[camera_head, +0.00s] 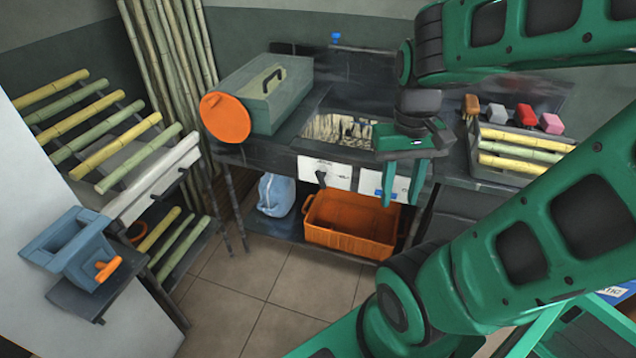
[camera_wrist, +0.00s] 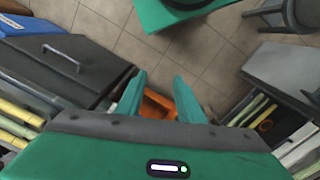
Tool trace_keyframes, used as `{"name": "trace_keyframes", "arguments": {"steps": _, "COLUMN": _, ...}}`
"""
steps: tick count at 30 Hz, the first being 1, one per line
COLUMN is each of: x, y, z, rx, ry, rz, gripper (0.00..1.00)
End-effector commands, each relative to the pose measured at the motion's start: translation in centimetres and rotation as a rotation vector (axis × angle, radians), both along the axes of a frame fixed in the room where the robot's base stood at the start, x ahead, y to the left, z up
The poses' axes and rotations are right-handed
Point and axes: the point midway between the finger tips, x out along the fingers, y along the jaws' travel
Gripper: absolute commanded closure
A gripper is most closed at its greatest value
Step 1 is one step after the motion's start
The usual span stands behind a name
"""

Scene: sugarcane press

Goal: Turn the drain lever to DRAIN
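A small black lever (camera_head: 321,178) hangs at the front edge of the work table, against white label panels (camera_head: 335,173); it looks like the drain lever, but the lettering is too small to read. My gripper (camera_head: 402,192) points down in front of the table, to the right of this lever and apart from it. Its two green fingers are apart with nothing between them. In the wrist view, the open fingers (camera_wrist: 158,97) show with the orange crate (camera_wrist: 158,108) beyond them. I cannot make out the lever in the wrist view.
An orange crate (camera_head: 350,222) and a bluish bag (camera_head: 276,194) sit on the lower shelf. A grey-green box (camera_head: 268,92) with an orange disc (camera_head: 225,117) stands on the table. A tray of cane (camera_head: 520,150) is at right, a cane rack (camera_head: 105,130) at left. The floor (camera_head: 250,285) is clear.

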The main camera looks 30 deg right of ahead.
Motion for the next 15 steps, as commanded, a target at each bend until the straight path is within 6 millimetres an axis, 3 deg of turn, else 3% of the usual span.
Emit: {"name": "trace_keyframes", "arguments": {"steps": 15, "x": 7.5, "y": -3.0, "z": -9.1, "rx": -0.232, "ry": 0.305, "rz": 0.439, "gripper": 0.66}}
